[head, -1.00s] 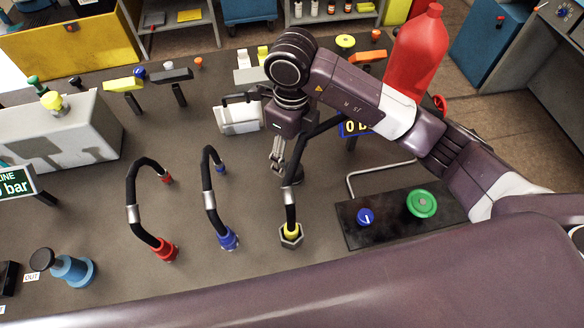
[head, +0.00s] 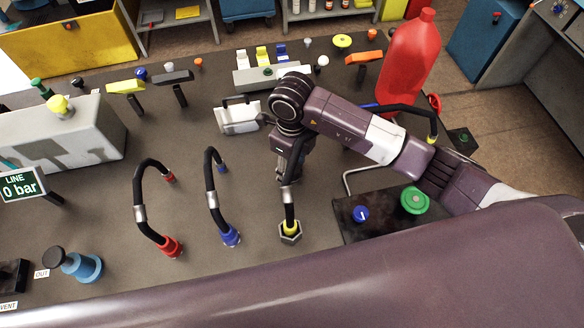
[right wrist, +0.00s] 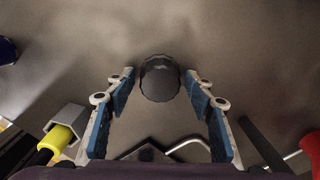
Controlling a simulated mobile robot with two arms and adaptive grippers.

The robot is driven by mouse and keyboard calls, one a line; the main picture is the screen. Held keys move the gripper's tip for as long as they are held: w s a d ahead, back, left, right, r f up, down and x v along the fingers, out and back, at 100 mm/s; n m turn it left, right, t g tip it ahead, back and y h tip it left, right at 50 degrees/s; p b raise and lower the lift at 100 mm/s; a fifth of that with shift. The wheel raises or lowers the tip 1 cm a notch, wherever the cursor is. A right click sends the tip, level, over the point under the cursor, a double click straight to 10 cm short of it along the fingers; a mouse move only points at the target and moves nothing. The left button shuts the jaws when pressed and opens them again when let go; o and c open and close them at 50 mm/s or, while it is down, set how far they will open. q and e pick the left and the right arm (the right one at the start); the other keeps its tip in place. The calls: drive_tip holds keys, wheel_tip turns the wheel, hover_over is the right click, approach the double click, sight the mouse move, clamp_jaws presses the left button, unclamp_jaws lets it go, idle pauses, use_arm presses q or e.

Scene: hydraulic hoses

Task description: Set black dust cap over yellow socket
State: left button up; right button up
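A dark round cap (right wrist: 160,79), which looks like the black dust cap, stands on the bench in the right wrist view. My right gripper (right wrist: 158,86) is open, with one finger on each side of it and a visible gap to each. In the head view my right gripper (head: 284,177) points down behind the yellow hose's base; the cap is hidden there. The hose's yellow collar (head: 290,227) sits in a hex fitting, also at lower left in the wrist view (right wrist: 62,138). I cannot make out a separate yellow socket. My left gripper is out of view.
Red (head: 170,246) and blue (head: 230,236) hoses arch up left of the gripper. A black panel (head: 385,220) with blue and green knobs lies to the right. A red bottle (head: 410,70) stands behind my arm. Bench between hoses is clear.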

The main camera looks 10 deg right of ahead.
sight(292, 166)
drive_tip(key=c, duration=0.4)
drive_tip(key=shift+r, duration=0.4)
drive_tip(key=r+b, duration=0.1)
drive_tip(key=r, duration=0.2)
drive_tip(key=r+b, duration=0.1)
drive_tip(key=r, duration=0.2)
drive_tip(key=shift+w+r, duration=0.2)
drive_tip(key=shift+r, duration=0.2)
drive_tip(key=r+b, duration=0.1)
drive_tip(key=r, duration=1.1)
drive_tip(key=shift+s+r, duration=0.2)
